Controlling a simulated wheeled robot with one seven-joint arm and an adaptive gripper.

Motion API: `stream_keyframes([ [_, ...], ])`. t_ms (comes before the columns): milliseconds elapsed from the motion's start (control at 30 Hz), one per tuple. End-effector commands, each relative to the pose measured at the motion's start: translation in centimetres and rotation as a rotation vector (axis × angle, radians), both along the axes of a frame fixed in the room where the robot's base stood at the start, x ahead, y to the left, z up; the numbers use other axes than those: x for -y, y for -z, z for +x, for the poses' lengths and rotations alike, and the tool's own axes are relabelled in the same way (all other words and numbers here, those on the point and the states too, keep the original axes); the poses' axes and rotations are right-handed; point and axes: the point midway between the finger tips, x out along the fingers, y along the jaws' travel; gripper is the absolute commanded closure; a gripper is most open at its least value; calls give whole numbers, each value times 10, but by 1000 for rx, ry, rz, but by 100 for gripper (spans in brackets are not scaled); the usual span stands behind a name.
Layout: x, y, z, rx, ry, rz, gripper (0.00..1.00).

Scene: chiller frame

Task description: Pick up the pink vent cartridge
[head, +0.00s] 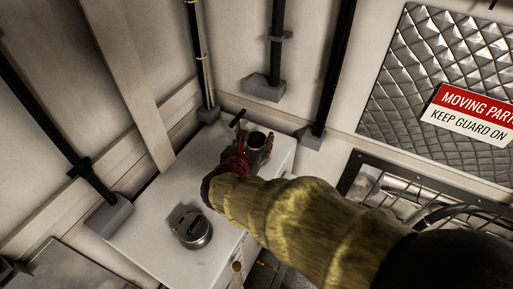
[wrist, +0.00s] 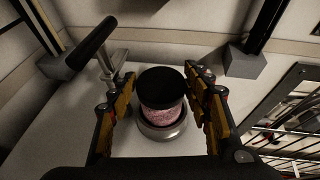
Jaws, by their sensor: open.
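The pink vent cartridge (wrist: 170,115) stands upright in the middle of the wrist view. It has a broad black top and a pink speckled body, and a round metal base or ring (wrist: 163,136) shows at its foot. My gripper (wrist: 160,76) is open, with one finger on each side of the cartridge and a visible gap to each. In the head view my gripper (head: 238,160) is at the far end of the white cabinet top. A dark cylinder (head: 259,140) shows just beyond it there, its pink not visible. My arm hides part of that area.
A black T-shaped handle on a metal stem (wrist: 91,42) stands close to my left finger. A round metal canister (head: 191,229) sits nearer on the white cabinet top (head: 150,225). Black pipes with grey feet (head: 263,88) line the back wall. A wire rack (head: 410,200) is at right.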

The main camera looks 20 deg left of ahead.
Motion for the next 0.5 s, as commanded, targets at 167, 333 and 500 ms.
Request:
stream_keyframes([
  [167,-1,1,3,0,-1,1,51],
  [333,0,1,3,0,-1,1,57],
  [500,0,1,3,0,-1,1,66],
])
